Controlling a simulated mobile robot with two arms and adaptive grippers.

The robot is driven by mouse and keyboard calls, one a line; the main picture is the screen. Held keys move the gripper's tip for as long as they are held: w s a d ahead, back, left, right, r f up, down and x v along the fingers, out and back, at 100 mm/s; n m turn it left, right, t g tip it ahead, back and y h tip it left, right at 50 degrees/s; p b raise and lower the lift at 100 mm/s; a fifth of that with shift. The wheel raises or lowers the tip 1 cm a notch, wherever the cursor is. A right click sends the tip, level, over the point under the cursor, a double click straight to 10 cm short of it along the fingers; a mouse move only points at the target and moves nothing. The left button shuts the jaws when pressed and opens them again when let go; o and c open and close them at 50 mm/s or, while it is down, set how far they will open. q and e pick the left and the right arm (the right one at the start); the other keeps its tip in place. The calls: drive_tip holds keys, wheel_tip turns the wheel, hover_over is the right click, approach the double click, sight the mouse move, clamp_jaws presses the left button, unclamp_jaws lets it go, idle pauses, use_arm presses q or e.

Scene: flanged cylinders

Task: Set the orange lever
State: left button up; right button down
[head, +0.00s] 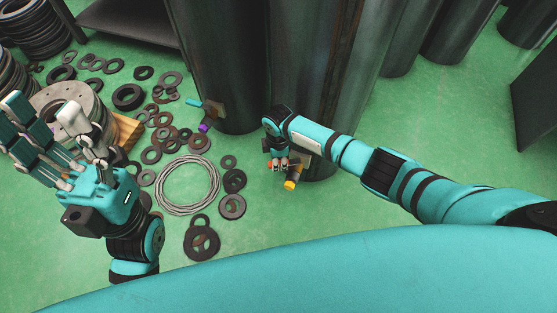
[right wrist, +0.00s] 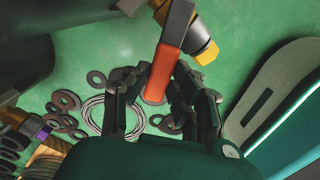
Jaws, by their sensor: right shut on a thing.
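The orange lever (right wrist: 162,72) runs down from a dark bar beside a yellow-capped fitting (right wrist: 204,48) in the right wrist view. My right gripper (right wrist: 155,82) is shut on it, with fingers on both sides; the lever's lower end shows between them. In the head view my right gripper (head: 281,164) is at the foot of a dark cylinder, close to the yellow-capped fitting (head: 290,184). It hides most of the lever there. My left gripper (head: 45,120) is open and empty at the left, fingers spread, over the floor.
Large dark cylinders (head: 222,60) stand behind the fitting. Another fitting with a purple end (head: 204,127) and a teal handle juts from the left cylinder. Several dark rings (head: 201,242) and a coil of wire (head: 187,185) lie on the green floor.

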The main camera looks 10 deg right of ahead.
drive_tip(key=c, duration=1.1)
unclamp_jaws()
wheel_tip(320, 180, up, 12)
